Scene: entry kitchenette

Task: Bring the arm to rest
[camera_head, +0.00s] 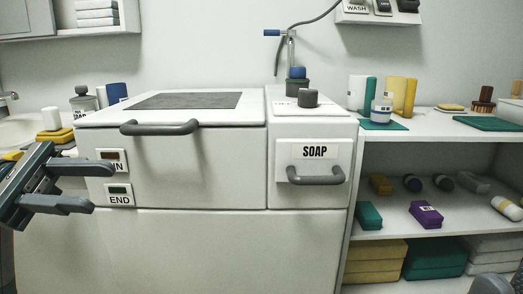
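My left gripper (100,187) is at the left edge of the head view, in front of the white appliance's left side. Its two dark grey fingers are apart with nothing between them, so it is open and empty. A grey rounded part (492,284) at the bottom right corner looks like the tip of my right gripper. It is mostly cut off, and I cannot tell its state.
A white cabinet (230,240) has a lid handle (160,127) and a SOAP drawer (315,160), both seemingly closed. At right, an open shelf (400,231) holds bottles, blocks and folded towels. A sink (18,130) is at far left, with a yellow sponge (55,135) beside it.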

